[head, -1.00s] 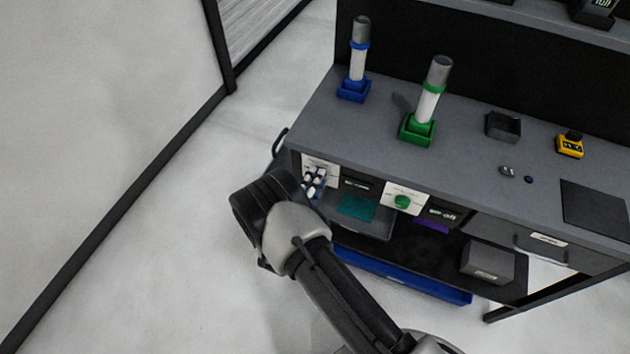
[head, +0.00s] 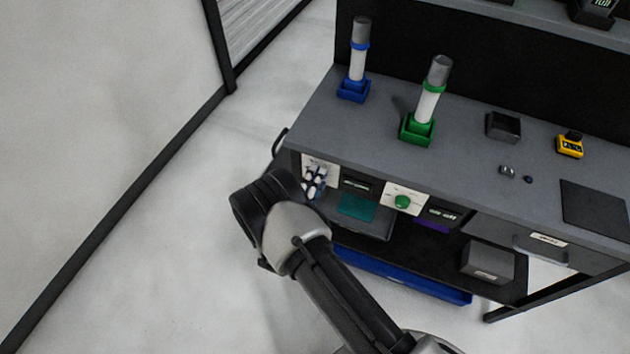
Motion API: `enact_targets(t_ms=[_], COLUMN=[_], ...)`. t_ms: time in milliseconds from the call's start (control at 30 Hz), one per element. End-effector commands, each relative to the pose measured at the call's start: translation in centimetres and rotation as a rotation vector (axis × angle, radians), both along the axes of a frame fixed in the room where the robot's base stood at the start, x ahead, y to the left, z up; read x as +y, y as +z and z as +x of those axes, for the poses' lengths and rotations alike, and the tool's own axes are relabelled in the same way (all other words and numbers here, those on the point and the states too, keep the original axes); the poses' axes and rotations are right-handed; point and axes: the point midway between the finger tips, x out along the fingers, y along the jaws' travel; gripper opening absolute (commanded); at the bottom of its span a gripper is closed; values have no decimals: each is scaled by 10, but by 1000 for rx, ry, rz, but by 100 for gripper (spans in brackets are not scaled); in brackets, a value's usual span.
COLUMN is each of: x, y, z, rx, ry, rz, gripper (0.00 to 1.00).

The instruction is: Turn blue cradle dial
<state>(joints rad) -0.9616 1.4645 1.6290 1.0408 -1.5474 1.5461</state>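The blue cradle (head: 353,91) stands at the back left of the bench and holds an upright white roll with a dark top. A white dial panel (head: 322,165) is on the bench front at the far left. My gripper (head: 315,182) is right in front of this panel, its pale fingertips pointing at it. A dial on this panel is not clearly visible; the gripper covers the panel's middle. Whether the fingers are open, shut, or touching a dial is too small to tell. A dark display (head: 358,184) sits right of the panel.
The green cradle (head: 417,131) holds another roll. Its panel with a green dial (head: 403,202) is right of the display. A teal sheet (head: 357,207) lies below. A grey box (head: 487,262) is on the lower shelf. Floor left of the bench is clear.

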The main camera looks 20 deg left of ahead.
Motion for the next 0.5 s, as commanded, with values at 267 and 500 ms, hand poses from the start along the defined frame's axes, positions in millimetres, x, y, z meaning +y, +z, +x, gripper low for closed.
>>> enact_targets(t_ms=[267, 500], x=[0, 1], y=[0, -1], z=[0, -7], rx=[1, 2], ry=[0, 1], rz=[-1, -2], gripper=[54, 54])
